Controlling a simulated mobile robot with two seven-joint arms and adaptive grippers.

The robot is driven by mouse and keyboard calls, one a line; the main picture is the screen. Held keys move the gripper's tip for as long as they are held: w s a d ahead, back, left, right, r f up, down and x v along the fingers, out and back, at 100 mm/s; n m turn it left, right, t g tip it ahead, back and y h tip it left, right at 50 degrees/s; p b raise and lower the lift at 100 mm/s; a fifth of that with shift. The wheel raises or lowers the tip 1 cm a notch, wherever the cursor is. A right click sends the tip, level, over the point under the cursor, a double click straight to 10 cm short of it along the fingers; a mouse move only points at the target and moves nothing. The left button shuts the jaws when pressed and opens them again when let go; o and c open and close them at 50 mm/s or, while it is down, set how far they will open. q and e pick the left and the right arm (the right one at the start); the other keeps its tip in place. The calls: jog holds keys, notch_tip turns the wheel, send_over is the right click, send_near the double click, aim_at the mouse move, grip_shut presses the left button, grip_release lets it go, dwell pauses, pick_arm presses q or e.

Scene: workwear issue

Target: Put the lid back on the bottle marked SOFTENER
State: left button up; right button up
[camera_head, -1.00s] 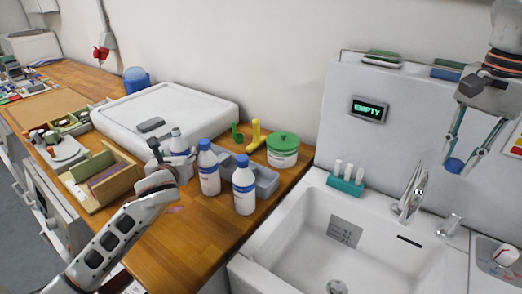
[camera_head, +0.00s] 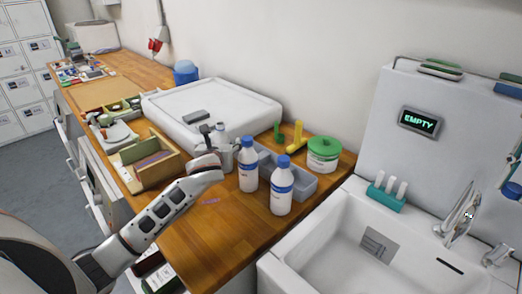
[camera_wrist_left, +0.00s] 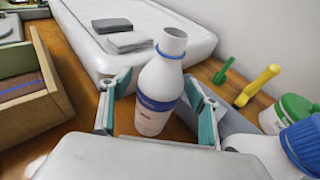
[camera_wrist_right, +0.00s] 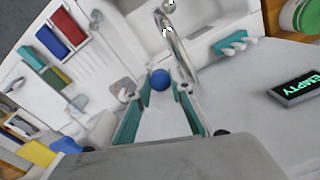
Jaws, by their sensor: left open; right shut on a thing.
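An uncapped white bottle (camera_wrist_left: 160,95) with a blue band and an open mouth stands upright on the wooden counter. My left gripper (camera_wrist_left: 157,104) is open, with a finger on either side of this bottle. In the head view the left gripper (camera_head: 212,140) partly hides the same bottle (camera_head: 224,157). Two similar bottles with blue lids, a nearer one (camera_head: 282,188) and a farther one (camera_head: 248,166), stand to its right. I cannot read their labels. My right gripper (camera_wrist_right: 158,84) is shut on a blue lid (camera_wrist_right: 160,79), away from the bottles; the lid (camera_head: 511,190) shows at the head view's right edge.
A grey divided bin (camera_head: 301,184) stands behind the bottles, with a green-lidded tub (camera_head: 323,154) to the right. A wooden box (camera_head: 155,170) stands left of the left gripper. The white sink (camera_head: 335,250) lies to the right. The counter's front is mostly clear.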

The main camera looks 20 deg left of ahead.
pick_arm(q)
jog(key=c, duration=1.6)
jog(key=shift+o, duration=0.2)
jog(key=shift+r, duration=0.15)
jog(key=shift+s+r, duration=0.1)
jog(key=shift+r, duration=0.4)
jog(key=s+d, duration=0.3)
jog(key=s, duration=0.5)
pick_arm(e)
jog(key=shift+f, duration=0.15)
pick_arm(q)
notch_tip(320, 180, up, 14)
jog(key=shift+w+f, duration=0.15)
jog(key=shift+w, duration=0.25)
